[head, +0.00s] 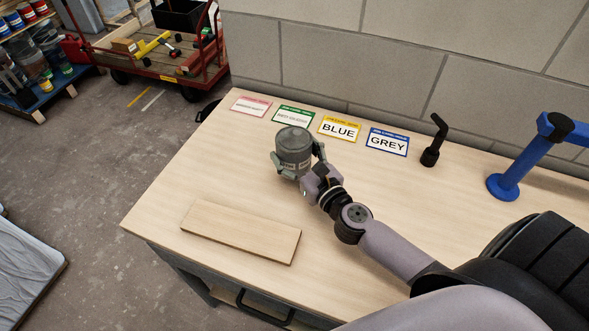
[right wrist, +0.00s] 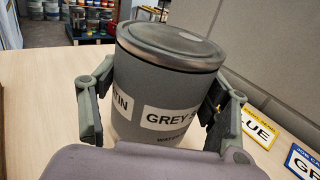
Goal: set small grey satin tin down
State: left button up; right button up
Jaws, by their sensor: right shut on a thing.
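The small grey satin tin (head: 294,148) has a grey body, a metal-rimmed lid and a white label. My right gripper (head: 298,168) is shut on it, one finger on each side. In the right wrist view the tin (right wrist: 165,95) fills the middle, slightly tilted in the picture, between the fingers of the right gripper (right wrist: 160,115). The label reads "GREY S..." and part of "...TIN". The tin is over the table (head: 225,165), in front of the cards; I cannot tell whether its base touches the top. My left gripper is not in view.
Along the back lie a pink-edged card (head: 251,106), a green-edged card (head: 294,116), a yellow BLUE card (head: 339,128) and a blue GREY card (head: 387,141). A black angled tool (head: 434,142) and blue stand (head: 530,165) are right. A bare batten (head: 240,230) lies in front.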

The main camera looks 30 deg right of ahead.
notch_tip(320, 180, down, 4)
jog(key=b, duration=0.2)
jog(key=shift+f+b, duration=0.2)
jog(key=shift+b, duration=0.2)
jog(key=shift+f, duration=0.2)
jog(key=o, duration=1.7)
jog(key=shift+s+r, duration=0.1)
jog(key=shift+r, duration=0.05)
